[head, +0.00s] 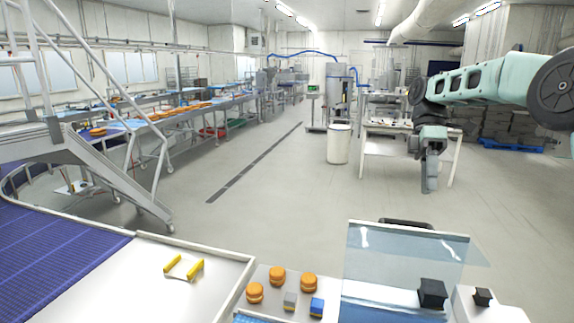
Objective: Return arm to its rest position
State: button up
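My arm (480,82) reaches in from the right edge in the head view, mint green with dark round joints. It is bent down at the wrist. My gripper (430,186) hangs below the wrist, fingers pointing down, in the air above the floor behind the work surfaces. It looks clear of any object. The fingers appear close together, seen from the side, so their opening is hidden.
A purple conveyor (50,255) lies left. A white table (385,147) stands beyond my gripper. The middle floor is clear.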

jog(key=s+a+f+m+t+h, duration=0.1)
jog(key=s+a+f+m+t, duration=0.2)
jog(key=s+a, duration=1.4)
jog(key=s+a+f+m+t, duration=0.2)
jog(key=s+f, duration=0.1)
jog(key=s, duration=0.7)
jog(key=s+d+f+m+t, duration=0.1)
jog(key=s+d+f+m, duration=0.15)
jog(key=s, duration=0.55)
notch_tip(320, 180, down, 20)
jog(key=b, duration=1.9)
jog(key=shift+f+n, duration=0.25)
jog(key=shift+n, duration=0.2)
jog(key=shift+s+r, duration=0.1)
